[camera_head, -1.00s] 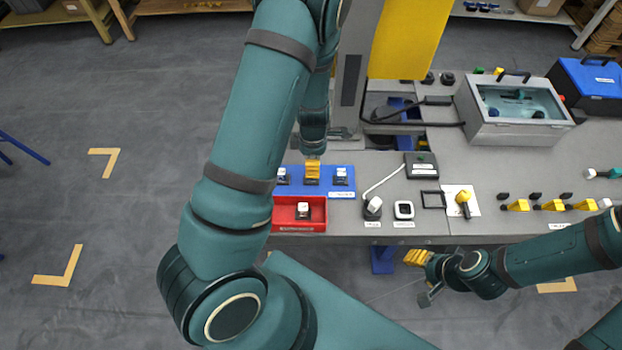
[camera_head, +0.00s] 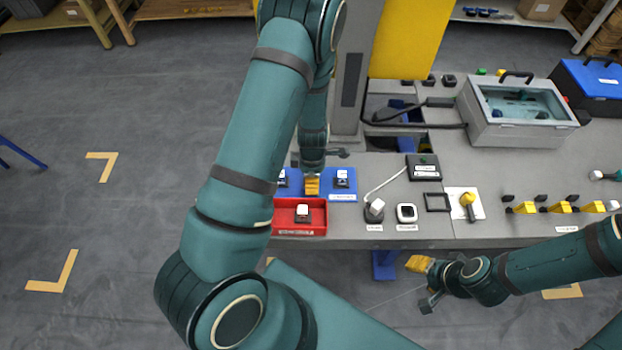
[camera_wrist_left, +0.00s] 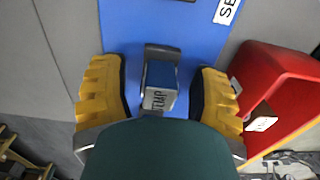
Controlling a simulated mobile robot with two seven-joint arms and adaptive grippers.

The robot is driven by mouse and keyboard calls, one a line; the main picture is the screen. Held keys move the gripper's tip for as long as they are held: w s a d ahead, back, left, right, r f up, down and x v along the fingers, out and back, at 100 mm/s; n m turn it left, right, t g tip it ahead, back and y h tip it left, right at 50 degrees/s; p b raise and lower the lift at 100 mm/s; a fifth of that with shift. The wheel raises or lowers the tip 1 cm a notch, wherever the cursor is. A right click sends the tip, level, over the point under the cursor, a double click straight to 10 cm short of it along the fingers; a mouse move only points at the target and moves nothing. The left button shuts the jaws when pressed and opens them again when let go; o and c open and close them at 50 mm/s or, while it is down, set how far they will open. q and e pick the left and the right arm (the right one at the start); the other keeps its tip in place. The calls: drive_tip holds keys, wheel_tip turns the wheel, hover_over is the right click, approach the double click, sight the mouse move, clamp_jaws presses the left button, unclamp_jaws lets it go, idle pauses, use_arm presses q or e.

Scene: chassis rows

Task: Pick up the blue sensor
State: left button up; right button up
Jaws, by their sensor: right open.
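My left gripper (camera_head: 312,186) points down over the middle of the blue tray (camera_head: 343,197). In the left wrist view the yellow fingers of the left gripper (camera_wrist_left: 160,70) stand apart. A small sensor block (camera_wrist_left: 160,78) with a blue face and a lettered label sits between them, with blue tray showing on both sides. In the head view the gripper hides this sensor. Two dark sensors with white tops, a left one (camera_head: 283,180) and a right one (camera_head: 342,179), flank it in the tray. My right gripper (camera_head: 425,284) is open and empty before the table's front edge.
A red bin (camera_head: 287,230) with one white-topped part (camera_head: 303,212) adjoins the tray's front. A clear-lidded case (camera_head: 520,130) stands at the back.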

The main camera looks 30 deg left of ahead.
use_arm(q)
clamp_jaws()
